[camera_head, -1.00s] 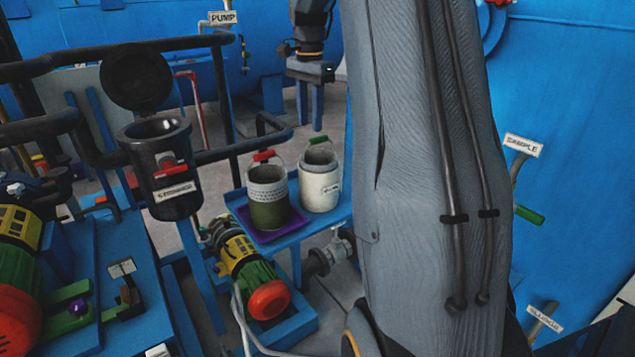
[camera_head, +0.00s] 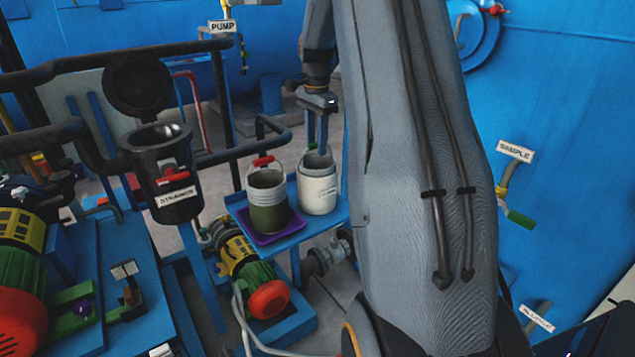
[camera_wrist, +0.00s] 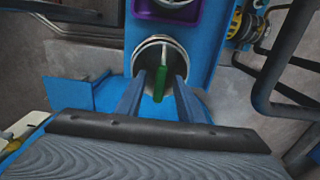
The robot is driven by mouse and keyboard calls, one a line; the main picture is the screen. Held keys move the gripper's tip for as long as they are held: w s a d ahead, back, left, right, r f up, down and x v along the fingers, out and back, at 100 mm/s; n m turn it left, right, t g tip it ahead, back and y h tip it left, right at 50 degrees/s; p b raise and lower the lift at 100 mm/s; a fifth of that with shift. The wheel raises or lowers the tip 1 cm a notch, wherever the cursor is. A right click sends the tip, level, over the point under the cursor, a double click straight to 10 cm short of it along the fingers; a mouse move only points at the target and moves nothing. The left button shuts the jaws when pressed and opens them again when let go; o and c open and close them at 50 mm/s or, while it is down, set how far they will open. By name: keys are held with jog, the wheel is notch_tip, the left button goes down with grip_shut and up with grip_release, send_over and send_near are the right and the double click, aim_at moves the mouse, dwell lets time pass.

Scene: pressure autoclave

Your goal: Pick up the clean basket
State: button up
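A white basket (camera_head: 318,190) with a small label stands on the blue shelf, to the right of the other basket; it looks like the clean one. In the wrist view, its round rim (camera_wrist: 147,44) and a green handle grip (camera_wrist: 160,84) show. My gripper (camera_head: 322,150) points down just above this basket. In the wrist view, the two blue fingers of my gripper (camera_wrist: 160,79) are apart, one on each side of the green grip. Whether they touch it I cannot tell.
A second basket (camera_head: 268,208), green below with a red handle, stands on a purple tray (camera_head: 243,219) on the blue shelf (camera_head: 287,241). The black strainer pot (camera_head: 163,188) with its lid raised stands left. Black pipes (camera_head: 235,152) run nearby. A blue tank (camera_head: 570,110) is at right.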

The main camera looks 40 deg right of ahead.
jog(key=shift+c, duration=0.4)
grip_shut()
dwell(0.9)
